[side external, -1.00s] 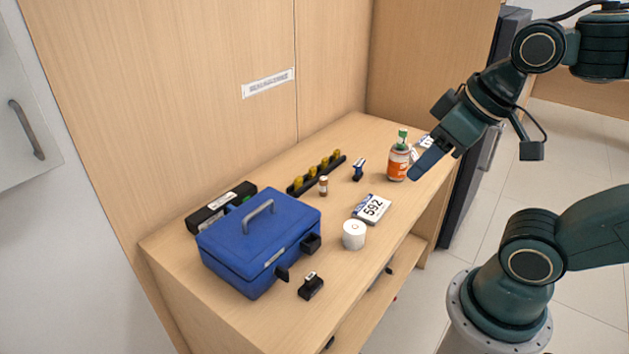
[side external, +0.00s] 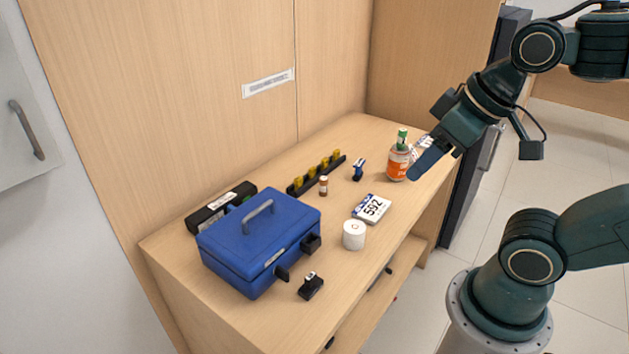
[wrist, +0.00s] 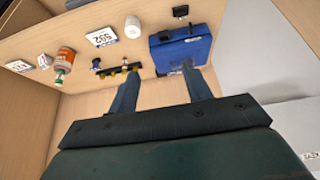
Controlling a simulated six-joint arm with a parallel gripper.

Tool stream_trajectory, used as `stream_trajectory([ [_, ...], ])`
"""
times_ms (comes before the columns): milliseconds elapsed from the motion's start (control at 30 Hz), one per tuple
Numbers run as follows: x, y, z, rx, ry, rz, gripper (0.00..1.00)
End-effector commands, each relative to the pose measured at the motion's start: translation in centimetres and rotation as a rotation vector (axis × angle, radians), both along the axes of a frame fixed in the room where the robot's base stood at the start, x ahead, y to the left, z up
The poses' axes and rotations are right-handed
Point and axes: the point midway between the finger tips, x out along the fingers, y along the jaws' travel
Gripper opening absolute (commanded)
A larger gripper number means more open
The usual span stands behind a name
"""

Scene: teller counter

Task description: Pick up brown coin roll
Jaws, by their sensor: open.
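The brown coin roll (side external: 323,186) is a small cylinder standing upright on the counter, just in front of the black rack (side external: 303,187) with yellow pieces. In the wrist view the roll (wrist: 125,62) is tiny, beside the rack (wrist: 107,73). My gripper (side external: 418,172) is open and empty, raised to the right of the roll and well apart from it. In the side view its fingers overlap into one shape, near the orange-labelled bottle. In the wrist view my gripper (wrist: 160,78) shows two spread fingers with nothing between them.
A blue cash box (side external: 240,250) stands at the left. A white paper roll (side external: 354,235), a card marked 592 (side external: 372,208), a small blue item (side external: 359,169) and an orange-labelled bottle (side external: 398,163) are around the coin roll. Wood panels rise behind the counter.

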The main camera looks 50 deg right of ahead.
Motion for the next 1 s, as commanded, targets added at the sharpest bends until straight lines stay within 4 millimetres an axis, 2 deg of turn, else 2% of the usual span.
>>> stream_trajectory([
  [267,0.2,0.0,0.1,-0.004,0.002,0.005,0.49],
  [467,1.5,-0.3,0.8,-0.033,0.022,0.046,0.49],
  [667,4.6,-1.1,1.8,-0.093,0.064,0.143,0.49],
  [1000,11.6,-3.5,2.6,-0.201,0.152,0.357,0.49],
])
